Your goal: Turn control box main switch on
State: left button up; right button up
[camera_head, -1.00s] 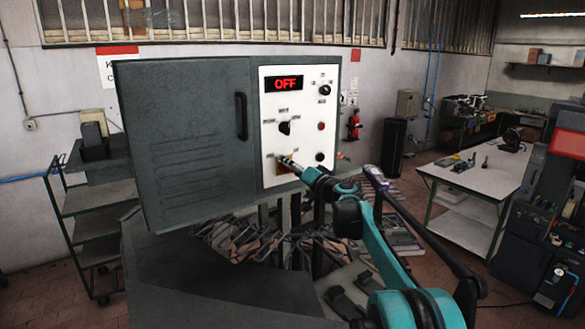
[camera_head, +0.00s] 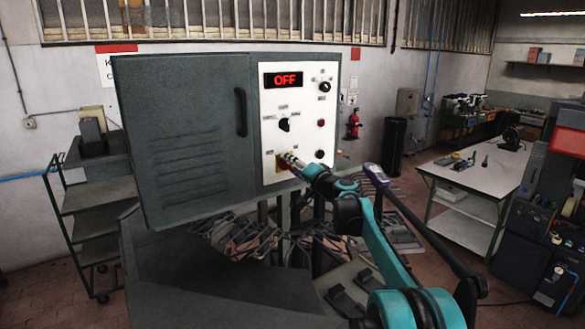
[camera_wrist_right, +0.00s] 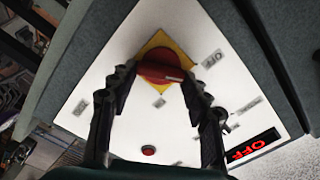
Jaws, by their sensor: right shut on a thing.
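The grey control box (camera_head: 185,145) has a white panel (camera_head: 270,105) on its right side. Its display (camera_head: 283,79) reads OFF in red. The main switch is a red rotary knob (camera_wrist_right: 158,74) on a yellow plate (camera_wrist_right: 160,42) in the wrist view. In the head view the yellow plate (camera_head: 280,161) shows at the panel's lower left, and the knob is mostly hidden by my gripper. My right gripper (camera_head: 288,159) is at the switch, its fingers on either side of the knob and shut on it. My left gripper is not in view.
A black selector knob (camera_head: 284,125) and smaller controls sit on the panel above and to the right. The box door has a black handle (camera_head: 241,114). A white-topped table (camera_head: 480,172) stands at right and a shelf cart (camera_head: 100,195) at left.

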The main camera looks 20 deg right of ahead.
jog(key=m, duration=0.4)
jog(key=m+b, duration=0.1)
jog(key=m, duration=0.3)
jog(key=m+b, duration=0.1)
jog(key=m, duration=0.2)
jog(key=shift+f+m, duration=0.25)
jog(key=shift+m, duration=0.15)
jog(key=shift+m+b, duration=0.4)
jog(key=shift+m, duration=1.4)
jog(key=o, duration=0.9)
jog(key=shift+o, duration=1.3)
jog(key=shift+w+f, duration=0.1)
